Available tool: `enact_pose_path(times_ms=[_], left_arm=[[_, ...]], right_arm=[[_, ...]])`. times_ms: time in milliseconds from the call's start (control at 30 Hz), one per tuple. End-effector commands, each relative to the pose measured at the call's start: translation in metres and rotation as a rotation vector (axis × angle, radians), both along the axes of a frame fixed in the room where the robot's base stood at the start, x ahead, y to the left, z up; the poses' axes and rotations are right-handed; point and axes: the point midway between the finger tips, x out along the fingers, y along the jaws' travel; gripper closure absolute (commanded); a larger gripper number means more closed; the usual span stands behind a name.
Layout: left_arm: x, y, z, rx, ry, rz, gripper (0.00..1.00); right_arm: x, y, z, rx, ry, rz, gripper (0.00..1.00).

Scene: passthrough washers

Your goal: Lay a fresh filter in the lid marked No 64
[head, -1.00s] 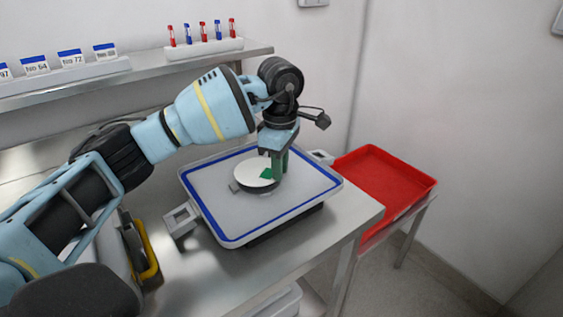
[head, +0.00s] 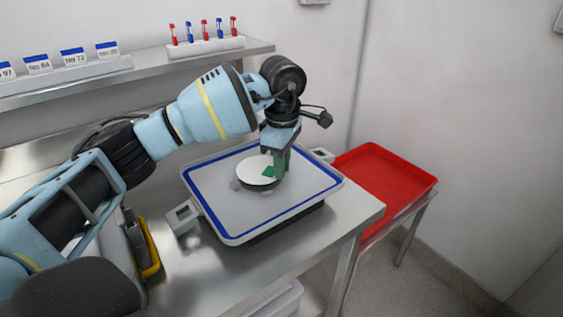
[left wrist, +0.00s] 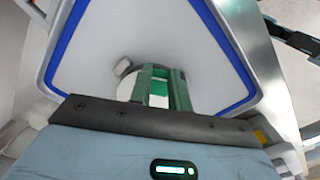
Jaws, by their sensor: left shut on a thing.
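A round white disc (head: 255,168), which looks like the filter, is at the middle of the grey tray with a blue border (head: 225,206). A round rim shows just under it; I cannot tell whether this is the lid, or whether the disc rests in it. My left gripper (head: 275,172) points down at the disc's right side, its green fingers shut on its edge. In the left wrist view the green fingers (left wrist: 158,90) hide most of the disc (left wrist: 124,68). No number is readable on the round piece. My right gripper is not in view.
A label reading No 64 (head: 39,64) stands among other labels on the wall shelf, beside a rack of red and blue items (head: 205,47). A red tray (head: 385,172) is right of the steel table (head: 270,262). A yellow-edged object (head: 149,250) is at front left.

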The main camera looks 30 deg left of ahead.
Motion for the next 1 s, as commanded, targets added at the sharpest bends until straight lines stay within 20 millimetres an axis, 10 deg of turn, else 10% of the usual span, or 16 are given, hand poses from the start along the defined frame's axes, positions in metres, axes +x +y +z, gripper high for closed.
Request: enact_pose_path(times_ms=[1000], left_arm=[[0.000, 0.000, -0.011, 0.001, 0.000, 0.000, 1.00]], right_arm=[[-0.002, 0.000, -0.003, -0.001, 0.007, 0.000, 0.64]])
